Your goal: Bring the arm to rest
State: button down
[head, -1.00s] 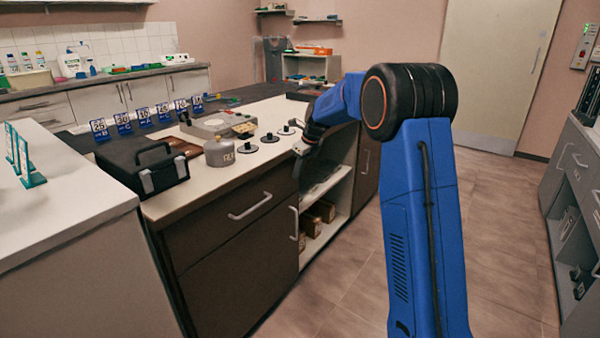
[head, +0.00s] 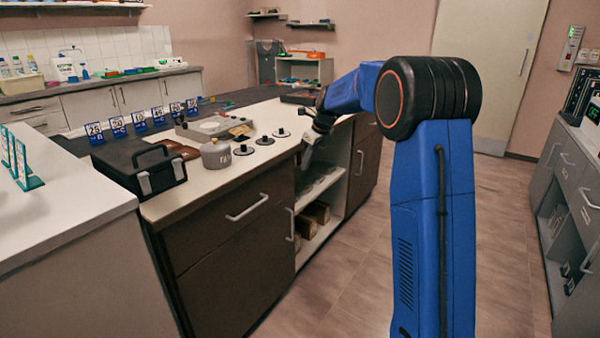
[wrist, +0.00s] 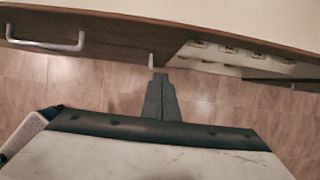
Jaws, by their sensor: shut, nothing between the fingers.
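My blue arm reaches up and over toward the counter in the head view. My gripper (head: 308,152) hangs just off the front edge of the counter (head: 225,175), near its open shelf bay. In the wrist view my gripper (wrist: 161,98) has its two dark fingers together, with nothing between them. It points toward the cabinet front, with the tiled floor behind the fingers. In the head view the fingertips are small and partly blend with the shelf behind.
A black case (head: 140,172), a grey canister (head: 215,155) and several dark discs stand on the counter. A shelf bay (head: 320,190) with boxes opens below my gripper. Grey cabinets (head: 575,200) stand at the right. The floor (head: 350,270) between is clear.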

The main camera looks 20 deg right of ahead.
jog(key=s+a+r+n+h, duration=0.1)
jog(key=s+r+n, duration=0.3)
jog(key=s, duration=0.6)
jog(key=s+a+r+n, duration=0.1)
jog(key=s+n, duration=0.4)
jog(key=s, duration=0.5)
jog(key=s+a+r+n+h, duration=0.1)
jog(key=s+a+r+n, duration=0.15)
jog(key=s+n, duration=0.45)
jog(key=s+f+n, duration=0.3)
jog(key=s+n, duration=0.1)
jog(key=s, duration=0.5)
jog(key=s+f+n+t, duration=0.1)
jog(key=s+f+n, duration=0.2)
jog(key=s, duration=0.6)
jog(key=s+f+n, duration=0.3)
jog(key=s+n, duration=0.2)
jog(key=s, duration=0.4)
jog(key=shift+s+d+f+h, duration=0.3)
jog(key=shift+s+f+h, duration=0.05)
jog(key=shift+f+h, duration=0.05)
jog(key=c, duration=2.5)
grip_release()
